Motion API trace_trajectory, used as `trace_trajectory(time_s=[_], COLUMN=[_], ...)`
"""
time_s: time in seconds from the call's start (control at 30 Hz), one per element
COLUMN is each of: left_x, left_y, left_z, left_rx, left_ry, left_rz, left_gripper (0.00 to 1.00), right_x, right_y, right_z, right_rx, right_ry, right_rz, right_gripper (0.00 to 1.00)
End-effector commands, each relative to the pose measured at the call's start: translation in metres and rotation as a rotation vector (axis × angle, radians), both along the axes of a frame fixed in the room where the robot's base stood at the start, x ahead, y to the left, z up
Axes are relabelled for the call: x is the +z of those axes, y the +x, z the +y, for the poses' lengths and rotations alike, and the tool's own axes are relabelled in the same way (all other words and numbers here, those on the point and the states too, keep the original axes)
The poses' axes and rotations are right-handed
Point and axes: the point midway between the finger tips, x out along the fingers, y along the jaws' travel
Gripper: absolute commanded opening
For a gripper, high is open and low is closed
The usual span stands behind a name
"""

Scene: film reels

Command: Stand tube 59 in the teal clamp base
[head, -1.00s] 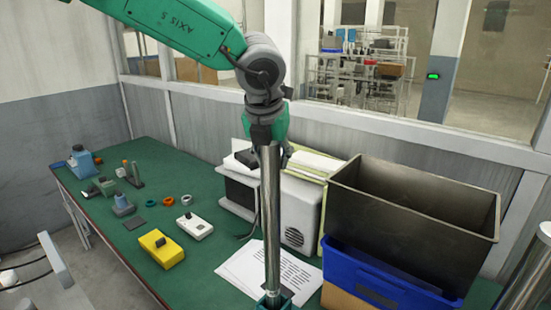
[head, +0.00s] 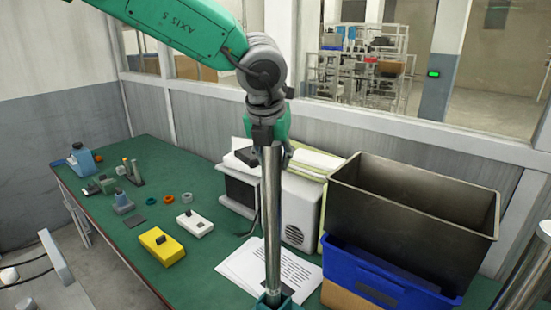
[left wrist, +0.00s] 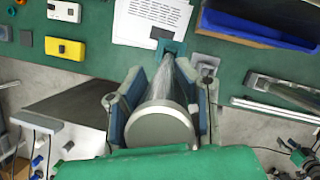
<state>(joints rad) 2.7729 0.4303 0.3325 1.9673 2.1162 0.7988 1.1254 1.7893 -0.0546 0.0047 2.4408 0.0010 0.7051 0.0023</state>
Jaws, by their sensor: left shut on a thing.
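The tube (head: 271,220) is a long, shiny metal cylinder, upright in the head view. No number is legible on it. My left gripper (head: 269,143) is shut on its top end. In the left wrist view the tube's round end (left wrist: 160,128) lies between the fingers of the left gripper (left wrist: 162,100). The teal clamp base (head: 284,301) is at the bottom edge of the head view, and it also shows in the left wrist view (left wrist: 181,47). The tube's lower end is at the base; how deep it sits I cannot tell. My right gripper is not in view.
Printed sheets (head: 245,268) lie beside the base. A blue bin (head: 385,280) and a dark metal bin (head: 405,215) stand to the right, with a white speaker-like box (head: 300,215) behind. A yellow box (head: 163,246) and small parts lie left on the green table.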

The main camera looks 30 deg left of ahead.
Motion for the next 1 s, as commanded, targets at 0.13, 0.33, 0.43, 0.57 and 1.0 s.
trace_trajectory(time_s=[0.13, 0.33, 0.43, 0.57, 1.0], left_x=[-0.002, -0.003, -0.004, -0.005, 0.024], left_y=[0.001, 0.0, 0.0, 0.0, -0.01], left_z=[-0.001, -0.002, -0.001, 0.0, -0.004], left_rx=[0.0, 0.0, 0.0, 0.0, 0.0], left_ry=[0.0, 0.001, 0.001, 0.0, -0.001], left_rz=[-0.002, -0.003, -0.002, 0.002, 0.0], left_gripper=[0.0, 0.35, 0.35, 0.35, 0.35], right_x=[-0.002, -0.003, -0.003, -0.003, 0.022], right_y=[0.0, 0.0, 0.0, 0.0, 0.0], right_z=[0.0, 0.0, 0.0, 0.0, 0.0], right_rx=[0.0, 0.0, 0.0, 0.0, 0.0], right_ry=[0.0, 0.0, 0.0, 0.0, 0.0], right_rz=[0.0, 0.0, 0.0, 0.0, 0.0], right_gripper=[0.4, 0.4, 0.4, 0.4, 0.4])
